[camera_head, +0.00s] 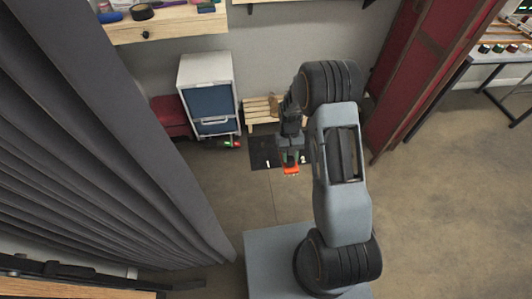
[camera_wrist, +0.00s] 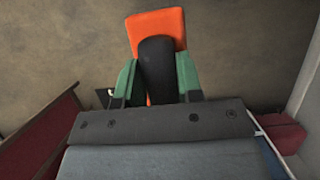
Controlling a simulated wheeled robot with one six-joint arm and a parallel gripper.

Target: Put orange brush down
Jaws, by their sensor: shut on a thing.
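The orange brush (camera_wrist: 157,28) is held between the green fingertips of my gripper (camera_wrist: 156,80) in the wrist view. Its orange part sticks out beyond the fingertips, and a dark rounded part lies between them. In the head view the orange part (camera_head: 291,170) shows just below my gripper (camera_head: 290,158), in front of the dark mat's right side. The brush appears held above the floor; its exact height is unclear.
A dark mat (camera_head: 261,156) lies on the floor, partly hidden by my arm. Behind are a low slatted wooden piece (camera_head: 258,112) and a white-and-blue cabinet (camera_head: 208,100). A grey curtain (camera_head: 120,150) stands left, red panels (camera_head: 408,75) right. Floor (camera_head: 440,200) at right is clear.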

